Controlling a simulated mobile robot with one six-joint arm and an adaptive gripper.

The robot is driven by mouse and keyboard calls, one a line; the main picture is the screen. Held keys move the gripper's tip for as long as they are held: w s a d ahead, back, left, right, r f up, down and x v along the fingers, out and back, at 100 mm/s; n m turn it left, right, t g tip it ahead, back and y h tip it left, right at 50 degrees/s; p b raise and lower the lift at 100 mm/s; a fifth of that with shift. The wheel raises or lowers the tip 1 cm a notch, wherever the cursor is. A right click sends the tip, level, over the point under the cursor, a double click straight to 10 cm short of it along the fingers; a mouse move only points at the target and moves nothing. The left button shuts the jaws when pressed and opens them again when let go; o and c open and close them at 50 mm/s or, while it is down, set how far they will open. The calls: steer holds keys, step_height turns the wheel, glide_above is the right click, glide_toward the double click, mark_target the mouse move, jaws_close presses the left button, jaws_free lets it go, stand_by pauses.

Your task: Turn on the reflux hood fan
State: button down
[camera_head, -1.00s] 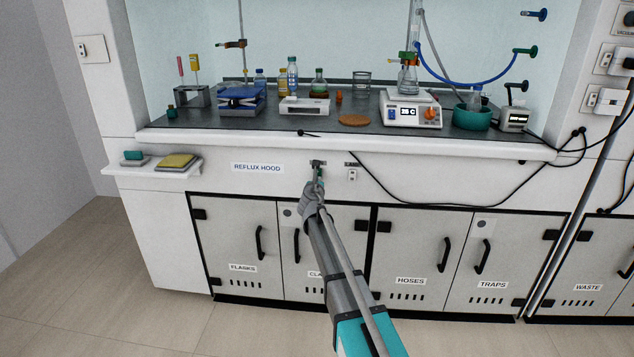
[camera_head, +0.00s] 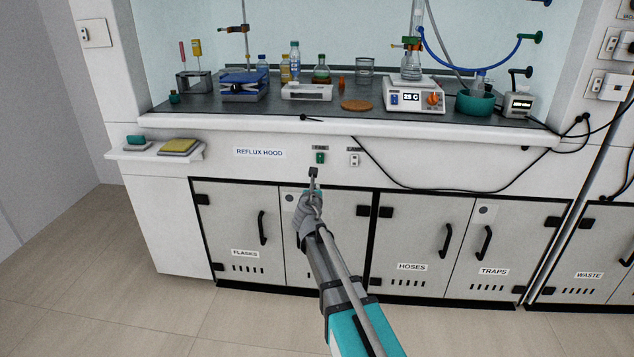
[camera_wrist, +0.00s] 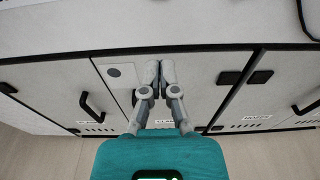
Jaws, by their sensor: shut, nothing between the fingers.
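The reflux hood's front panel carries a blue-lettered "REFLUX HOOD" label (camera_head: 260,153). To its right is a small switch with a green face (camera_head: 320,157), under a tiny label too small to read for certain. A second, white switch (camera_head: 354,159) sits just right of it. My gripper (camera_head: 313,173) is shut and empty, with its tips just below the green switch and apart from it in the picture. In the wrist view my gripper (camera_wrist: 158,78) shows both fingers together in front of the cabinet doors; the switch is not visible there.
A black cable (camera_head: 430,188) droops across the panel to the right. A small shelf (camera_head: 130,154) with a sponge and a yellow cloth juts out at left. The worktop (camera_head: 215,115) holds glassware, a hotplate and bottles. Cabinet doors with black handles lie below.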

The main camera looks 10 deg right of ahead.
steer(key=shift+s+a+f, duration=0.1)
steer(key=shift+s+a, duration=0.1)
steer(key=shift+s, duration=0.55)
steer(key=s+d+f+m+g+h, duration=0.1)
steer(key=s+d+f+m+g, duration=0.35)
steer(key=s+m, duration=0.4)
steer(key=s+d+f+m+g+h, duration=0.1)
steer(key=s+d+f+m+g, duration=0.4)
steer(key=m, duration=0.6)
steer(key=s+a+f+m+g+y, duration=0.3)
steer(key=s+m, duration=0.4)
steer(key=s, duration=0.2)
steer(key=s+a+f+m+g+y, duration=0.35)
steer(key=s+m, duration=0.25)
steer(key=s, duration=0.4)
step_height(320, 180, up, 35)
steer(key=p, duration=3.5)
steer(key=shift+w+d+f, duration=0.15)
steer(key=shift+d+f, duration=0.05)
steer(key=shift+d, duration=0.25)
